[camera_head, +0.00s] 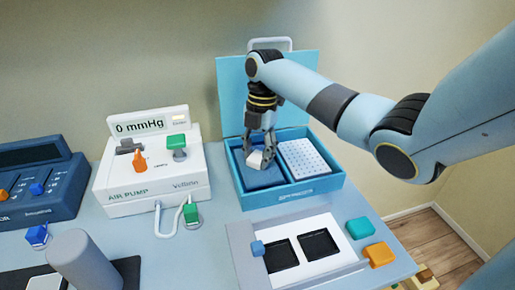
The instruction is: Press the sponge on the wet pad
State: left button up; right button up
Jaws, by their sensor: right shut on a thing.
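A blue open case (291,194) stands at the back of the table with its lid raised. Its left compartment holds a dark blue pad (262,178), which looks like the wet pad. My right gripper (259,155) points down into this compartment and is shut on a small pale block, which looks like the sponge (256,160). The block is low over the pad or on it; I cannot tell whether they touch. The fingers hide part of both. My left gripper is not in view.
A white dotted sheet (308,159) fills the case's right compartment. In front lies a tray (243,250) with two black recesses and small blue, teal and orange blocks. A white air pump (150,190) reading 0 mmHg stands left; a dark blue device (40,190) is beyond it.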

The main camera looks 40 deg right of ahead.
aim_at(258, 156)
jog(key=shift+f+b, duration=0.3)
jog(key=shift+f, duration=0.35)
dwell(0.4)
jog(key=shift+s, duration=0.1)
dwell(1.3)
jog(key=shift+p, duration=0.35)
notch_tip(258, 156, up, 7)
jog(key=p, duration=0.7)
jog(key=shift+r, duration=0.1)
